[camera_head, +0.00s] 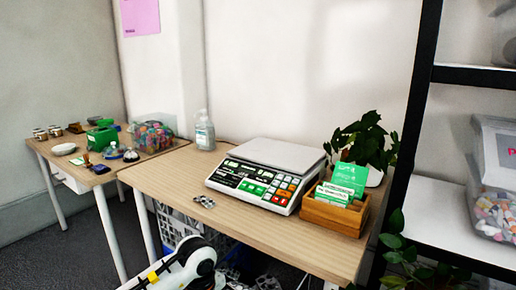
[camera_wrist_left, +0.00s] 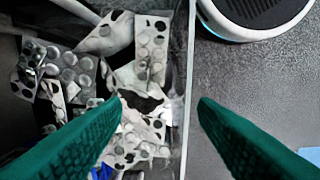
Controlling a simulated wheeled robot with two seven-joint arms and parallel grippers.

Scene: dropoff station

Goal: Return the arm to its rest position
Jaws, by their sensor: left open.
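My left arm (camera_head: 178,268) comes in at the bottom of the head view, low in front of the table; its gripper does not show there. In the left wrist view the left gripper (camera_wrist_left: 159,101) has its two green fingers wide apart with nothing between them. Below the fingers is a clear-walled bin (camera_wrist_left: 187,75) holding several silver and white blister packs (camera_wrist_left: 70,72). The right finger is over the grey floor beside the bin wall. My right arm and gripper are not in view.
A wooden table (camera_head: 165,180) holds a scale (camera_head: 265,172), a card box (camera_head: 335,212), a plant (camera_head: 365,140), a sanitizer bottle (camera_head: 204,132) and a small silver pack (camera_head: 204,201). Another table (camera_head: 60,155) with small items stands left. A black-framed shelf (camera_head: 440,195) stands right.

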